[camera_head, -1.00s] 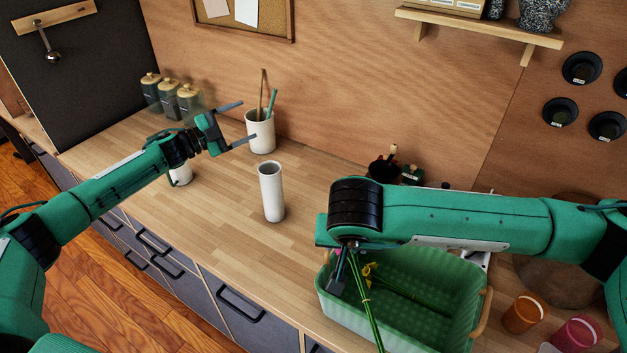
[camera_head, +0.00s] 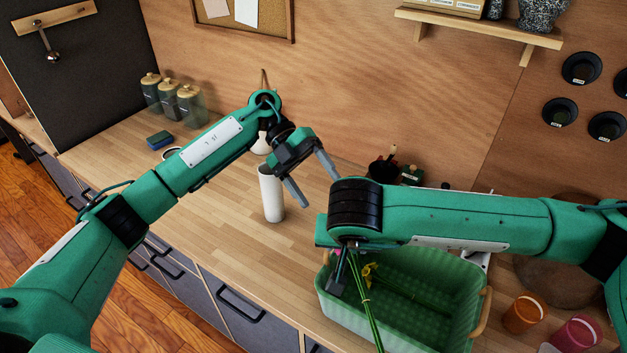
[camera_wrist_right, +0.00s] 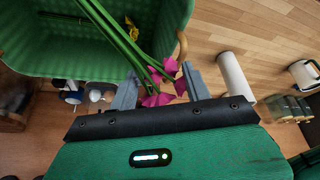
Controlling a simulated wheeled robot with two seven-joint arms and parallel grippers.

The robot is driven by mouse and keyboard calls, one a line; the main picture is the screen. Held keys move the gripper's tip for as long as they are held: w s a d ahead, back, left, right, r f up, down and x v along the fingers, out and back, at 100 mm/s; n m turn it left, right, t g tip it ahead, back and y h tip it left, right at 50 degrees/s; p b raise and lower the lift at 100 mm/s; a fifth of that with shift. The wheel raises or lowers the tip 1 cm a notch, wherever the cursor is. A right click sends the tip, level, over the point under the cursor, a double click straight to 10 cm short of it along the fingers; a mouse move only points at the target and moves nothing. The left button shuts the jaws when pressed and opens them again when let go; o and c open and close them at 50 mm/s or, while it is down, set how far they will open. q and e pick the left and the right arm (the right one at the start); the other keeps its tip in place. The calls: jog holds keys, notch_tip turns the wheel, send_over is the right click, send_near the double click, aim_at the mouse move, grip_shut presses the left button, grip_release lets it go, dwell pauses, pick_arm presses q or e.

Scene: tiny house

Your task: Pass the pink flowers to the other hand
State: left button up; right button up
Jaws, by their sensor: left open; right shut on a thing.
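The pink flowers (camera_wrist_right: 160,84) show in the right wrist view between the fingers of my right gripper (camera_wrist_right: 158,92), which is shut on them. In the head view their green stems (camera_head: 368,308) hang down over the green basket, and the blossoms are mostly hidden by my right gripper (camera_head: 342,270). My left gripper (camera_head: 311,186) is open and empty, above the counter, to the left of my right wrist. It is apart from the flowers.
The green basket (camera_head: 462,318) holds yellow flowers (camera_head: 371,274) with green stems. A white cylindrical vase (camera_head: 271,198) stands on the counter, below and left of my left gripper. Orange (camera_head: 524,314) and pink (camera_head: 576,335) cups stand at right. The counter's left middle is clear.

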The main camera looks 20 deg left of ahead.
pick_arm(q)
jog(key=x, duration=1.1)
jog(key=shift+s+d+f, duration=0.2)
jog(key=shift+d, duration=0.05)
jog(key=c, duration=1)
jog(key=shift+c, duration=0.3)
pick_arm(e)
jog(key=o, duration=1)
